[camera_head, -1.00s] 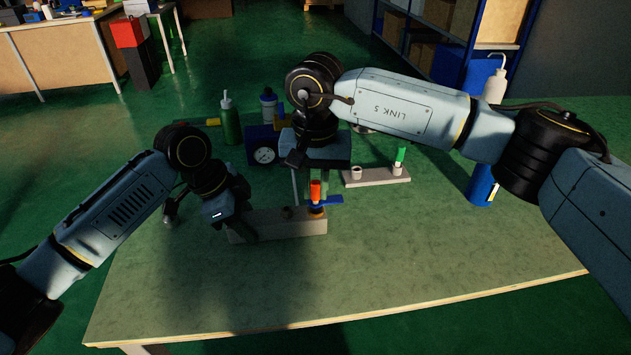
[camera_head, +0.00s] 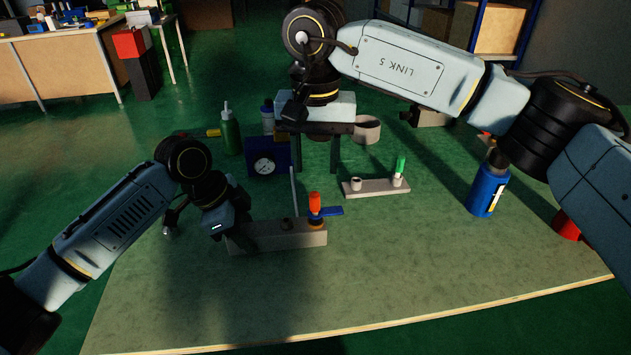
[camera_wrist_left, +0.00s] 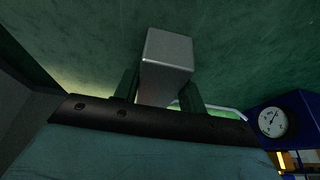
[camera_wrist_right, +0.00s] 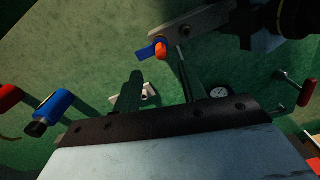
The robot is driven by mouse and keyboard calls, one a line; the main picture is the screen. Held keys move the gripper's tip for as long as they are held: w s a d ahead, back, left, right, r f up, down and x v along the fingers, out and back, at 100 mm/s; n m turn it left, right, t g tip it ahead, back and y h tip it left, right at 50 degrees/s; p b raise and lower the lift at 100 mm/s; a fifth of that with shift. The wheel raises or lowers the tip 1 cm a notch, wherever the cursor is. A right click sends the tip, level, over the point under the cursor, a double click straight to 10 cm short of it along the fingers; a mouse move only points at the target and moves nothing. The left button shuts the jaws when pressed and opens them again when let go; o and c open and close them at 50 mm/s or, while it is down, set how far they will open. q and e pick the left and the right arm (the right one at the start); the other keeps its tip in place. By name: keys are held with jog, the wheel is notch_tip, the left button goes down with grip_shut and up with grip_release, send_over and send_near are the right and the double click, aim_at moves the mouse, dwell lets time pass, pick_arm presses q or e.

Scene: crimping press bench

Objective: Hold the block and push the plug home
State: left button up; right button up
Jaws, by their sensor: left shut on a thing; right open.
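A grey block (camera_head: 285,238) lies on the bench. An orange plug (camera_head: 314,203) stands upright at its right end, with a blue lever-like part (camera_head: 328,211) at its base; how deep the plug sits I cannot tell. My left gripper (camera_head: 222,228) is shut on the block's left end; the left wrist view shows the block's end (camera_wrist_left: 168,55) between the fingers. My right gripper (camera_head: 315,168) is open and empty, its fingers pointing down above and apparently behind the plug. The right wrist view shows the plug (camera_wrist_right: 161,48) beyond the fingertips, apart from them.
A grey plate (camera_head: 375,188) with a green plug (camera_head: 400,165) stands behind right. A blue gauge box (camera_head: 266,158), a green bottle (camera_head: 230,135) and a grey cup (camera_head: 367,130) are at the back. A blue bottle (camera_head: 485,190) stands right. The front bench is clear.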

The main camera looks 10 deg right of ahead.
aim_at(316, 194)
jog(key=shift+r, duration=1.65)
pick_arm(q)
jog(key=o, duration=0.7)
jog(key=shift+r, duration=0.15)
pick_arm(e)
jog(key=shift+r, duration=0.15)
pick_arm(q)
jog(key=shift+r+p, duration=0.65)
jog(key=shift+p, duration=0.6)
pick_arm(e)
notch_tip(316, 194, up, 2)
jog(key=shift+r, duration=0.1)
pick_arm(q)
jog(key=o, duration=0.5)
